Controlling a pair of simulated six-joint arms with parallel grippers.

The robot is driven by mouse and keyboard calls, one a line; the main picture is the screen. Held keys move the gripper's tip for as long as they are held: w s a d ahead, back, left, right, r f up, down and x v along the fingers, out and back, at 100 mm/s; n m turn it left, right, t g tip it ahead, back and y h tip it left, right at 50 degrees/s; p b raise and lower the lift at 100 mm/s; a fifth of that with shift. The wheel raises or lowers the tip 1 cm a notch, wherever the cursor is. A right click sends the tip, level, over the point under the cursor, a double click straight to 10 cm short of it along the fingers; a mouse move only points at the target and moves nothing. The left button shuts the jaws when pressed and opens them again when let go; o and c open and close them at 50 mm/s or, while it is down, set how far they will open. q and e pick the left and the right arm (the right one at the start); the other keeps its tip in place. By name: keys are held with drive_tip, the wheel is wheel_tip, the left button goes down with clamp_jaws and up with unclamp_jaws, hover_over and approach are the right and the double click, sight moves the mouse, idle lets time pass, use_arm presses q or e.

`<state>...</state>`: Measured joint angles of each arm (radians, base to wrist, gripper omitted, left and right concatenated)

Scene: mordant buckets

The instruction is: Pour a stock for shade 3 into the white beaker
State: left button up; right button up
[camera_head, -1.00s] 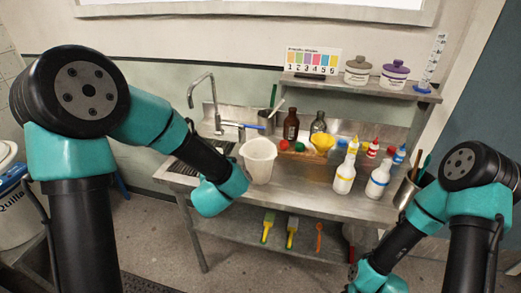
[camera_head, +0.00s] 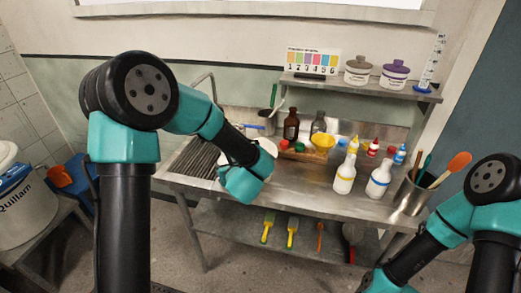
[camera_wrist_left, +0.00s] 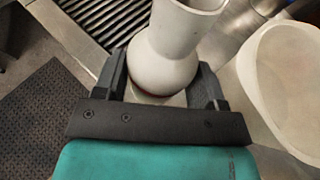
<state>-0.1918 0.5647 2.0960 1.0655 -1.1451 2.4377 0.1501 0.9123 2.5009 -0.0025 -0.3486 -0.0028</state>
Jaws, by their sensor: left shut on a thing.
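My left gripper (camera_wrist_left: 160,92) is shut around a pale grey-white vessel with a round body and a narrower neck (camera_wrist_left: 165,55), its mouth cut off at the top of the left wrist view. In the head view my left wrist hides this vessel and the gripper. The white beaker (camera_wrist_left: 285,85) stands to the right of the held vessel in the wrist view, apart from it; in the head view only part of it (camera_head: 267,147) shows behind my left wrist. The shade chart (camera_head: 313,62), numbered 1 to 6, stands on the upper shelf. My right gripper is out of view.
Two white bottles (camera_head: 345,174) (camera_head: 379,178) stand on the steel bench, right of the beaker. A steel pot with tools (camera_head: 411,196) is at the bench's right end.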

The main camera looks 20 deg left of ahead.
use_arm(q)
drive_tip(key=shift+m+y, duration=0.5)
drive_tip(key=shift+m, duration=0.2)
drive_tip(key=r, duration=0.8)
drive_tip(key=shift+w+d+r, duration=0.15)
drive_tip(key=shift+d+r, duration=0.05)
drive_tip(key=shift+d, duration=0.1)
drive_tip(key=shift+d+f, duration=0.1)
drive_tip(key=shift+f, duration=0.15)
drive_tip(key=shift+w+d+m+y, duration=0.15)
drive_tip(key=shift+m+y, duration=0.35)
drive_tip(key=shift+m, duration=0.2)
drive_tip(key=shift+w+d+r+m+y, duration=0.1)
drive_tip(key=shift+d+r+m+y, duration=0.15)
drive_tip(key=shift+r+m, duration=0.35)
drive_tip(key=shift+w+d+r+m+y, duration=0.1)
drive_tip(key=shift+d+r+m+y, duration=0.1)
drive_tip(key=shift+m+y, duration=0.65)
drive_tip(key=shift+s+a+f+m+y, duration=0.1)
drive_tip(key=shift+a+f+m+y, duration=0.2)
drive_tip(key=shift+m, duration=0.5)
drive_tip(key=shift+s+a+f+m+y, duration=0.1)
drive_tip(key=shift+a+f+m+y, duration=0.1)
drive_tip(key=shift+m+y, duration=0.4)
idle(1.2)
drive_tip(key=shift+r+m, duration=0.1)
drive_tip(key=shift+m, duration=0.45)
idle(0.6)
